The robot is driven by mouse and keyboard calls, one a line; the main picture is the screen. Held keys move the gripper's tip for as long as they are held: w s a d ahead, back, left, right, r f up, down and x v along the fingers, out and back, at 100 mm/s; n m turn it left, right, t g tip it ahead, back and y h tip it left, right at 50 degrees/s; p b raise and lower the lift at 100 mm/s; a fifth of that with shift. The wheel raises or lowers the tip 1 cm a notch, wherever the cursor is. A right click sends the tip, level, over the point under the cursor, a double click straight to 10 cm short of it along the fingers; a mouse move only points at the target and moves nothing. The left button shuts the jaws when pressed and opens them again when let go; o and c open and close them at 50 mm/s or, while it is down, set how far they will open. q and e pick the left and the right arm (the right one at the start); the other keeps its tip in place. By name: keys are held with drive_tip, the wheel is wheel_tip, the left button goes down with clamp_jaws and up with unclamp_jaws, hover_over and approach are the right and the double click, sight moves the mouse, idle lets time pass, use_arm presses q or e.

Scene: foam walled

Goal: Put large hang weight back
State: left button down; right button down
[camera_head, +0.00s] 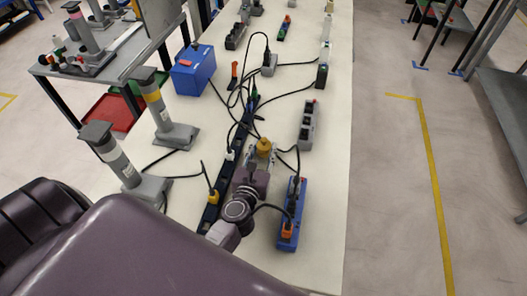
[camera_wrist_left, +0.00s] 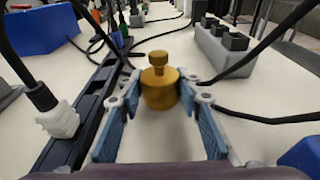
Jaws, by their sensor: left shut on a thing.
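The large hang weight (camera_head: 263,146) is a brass cylinder with a knob on top. My left gripper (camera_head: 259,158) is closed around it near the middle of the white table. In the left wrist view the weight (camera_wrist_left: 159,88) stands upright between the tips of the two blue-padded fingers (camera_wrist_left: 160,100). Whether its underside touches the table cannot be told. My right gripper is not in view.
A long black power strip (camera_wrist_left: 88,110) with cables lies left of the weight. A grey strip (camera_head: 308,127) and a blue strip (camera_head: 292,215) lie to the right. Two grey posts (camera_head: 112,155) (camera_head: 154,102) and a blue box (camera_head: 193,72) stand to the left.

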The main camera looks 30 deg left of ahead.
use_arm(q)
drive_tip(key=shift+r, duration=0.1)
drive_tip(key=c, duration=1.4)
unclamp_jaws()
drive_tip(key=shift+s, duration=0.15)
drive_tip(key=b+v, duration=0.2)
drive_tip(key=v, duration=0.8)
drive_tip(key=shift+s, duration=0.15)
drive_tip(key=shift+b+v, duration=0.35)
drive_tip(key=shift+v, duration=0.45)
drive_tip(key=shift+d+r, duration=0.1)
